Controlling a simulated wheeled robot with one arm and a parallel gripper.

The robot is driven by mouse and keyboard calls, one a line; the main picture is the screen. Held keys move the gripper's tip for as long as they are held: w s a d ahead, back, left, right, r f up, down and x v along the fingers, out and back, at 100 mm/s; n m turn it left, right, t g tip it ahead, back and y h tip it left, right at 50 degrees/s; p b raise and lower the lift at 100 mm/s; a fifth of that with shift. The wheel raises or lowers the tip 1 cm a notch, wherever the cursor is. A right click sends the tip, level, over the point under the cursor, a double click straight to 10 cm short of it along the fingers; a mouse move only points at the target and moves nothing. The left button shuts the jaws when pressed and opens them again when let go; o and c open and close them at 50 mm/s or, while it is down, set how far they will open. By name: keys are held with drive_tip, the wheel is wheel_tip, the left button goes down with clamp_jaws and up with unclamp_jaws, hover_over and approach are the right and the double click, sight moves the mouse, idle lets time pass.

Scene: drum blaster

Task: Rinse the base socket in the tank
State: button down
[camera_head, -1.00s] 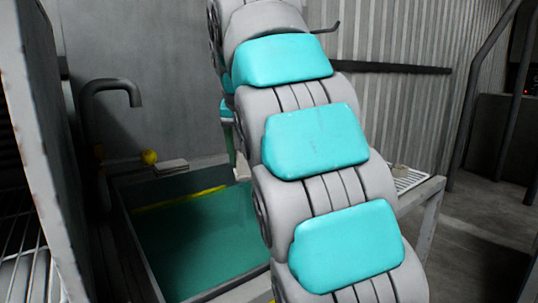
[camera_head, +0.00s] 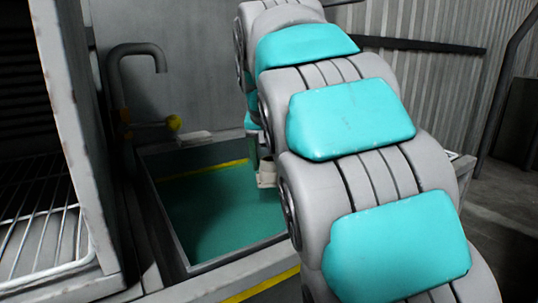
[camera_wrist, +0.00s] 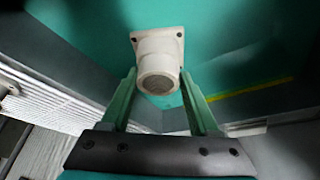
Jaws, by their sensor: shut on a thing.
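The base socket (camera_wrist: 158,62) is a whitish round cup with a square flange and screw holes at its corners. My gripper (camera_wrist: 158,78) is shut on the socket, one green finger at each side, in the wrist view. The tank (camera_head: 178,236) is a grey-rimmed basin of green water (camera_head: 222,215), with a yellow line along its far wall. In the head view the socket (camera_head: 266,176) hangs over the right part of the tank, partly hidden by my arm. Whether it touches the water I cannot tell.
A dark curved tap (camera_head: 137,50) with a yellow knob (camera_head: 174,123) stands behind the tank at the left. A small light block (camera_head: 195,138) lies on the back rim. A grey panel and a wire rack (camera_head: 40,225) stand close on the left.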

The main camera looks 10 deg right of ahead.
drive_tip(key=shift+f+b, duration=3.9)
drive_tip(key=shift+f, duration=5.3)
drive_tip(key=shift+f, duration=0.15)
drive_tip(key=shift+f+b, duration=0.3)
drive_tip(key=shift+f, duration=0.5)
drive_tip(key=shift+r, duration=0.25)
drive_tip(key=shift+r+p, duration=0.45)
drive_tip(key=shift+r, duration=0.25)
drive_tip(key=shift+f, duration=0.15)
drive_tip(key=shift+f+b, duration=0.35)
drive_tip(key=shift+f, duration=0.45)
drive_tip(key=shift+r, duration=0.25)
